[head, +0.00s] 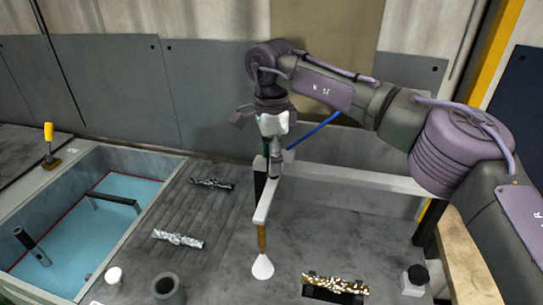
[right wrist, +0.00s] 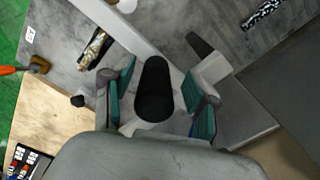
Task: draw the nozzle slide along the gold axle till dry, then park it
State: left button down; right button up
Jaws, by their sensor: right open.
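The gold axle (head: 335,285) lies on a dark holder at the front of the bench; it also shows at upper left in the right wrist view (right wrist: 95,48). The nozzle slide (head: 266,200) is a pale arm at the white rail, with a brown nozzle (head: 262,238) pointing down and a white cone below it. The nozzle stands left of the gold axle. My right gripper (head: 274,150) is above the slide. In the right wrist view its teal-padded fingers (right wrist: 160,95) are apart on either side of a black upright handle (right wrist: 154,88). I cannot tell whether they touch it.
The white rail (head: 350,178) runs across the bench. Two silver axles (head: 178,239) (head: 212,183) lie on the left part. A blue-floored tank (head: 110,205) is at left. A grey cup (head: 167,288), white knob (head: 114,275) and black-topped switch box (head: 412,288) stand at the front.

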jog(key=shift+d+r, duration=0.1)
jog(key=shift+r, duration=0.3)
notch_tip(320, 180, up, 11)
jog(key=shift+r, duration=0.1)
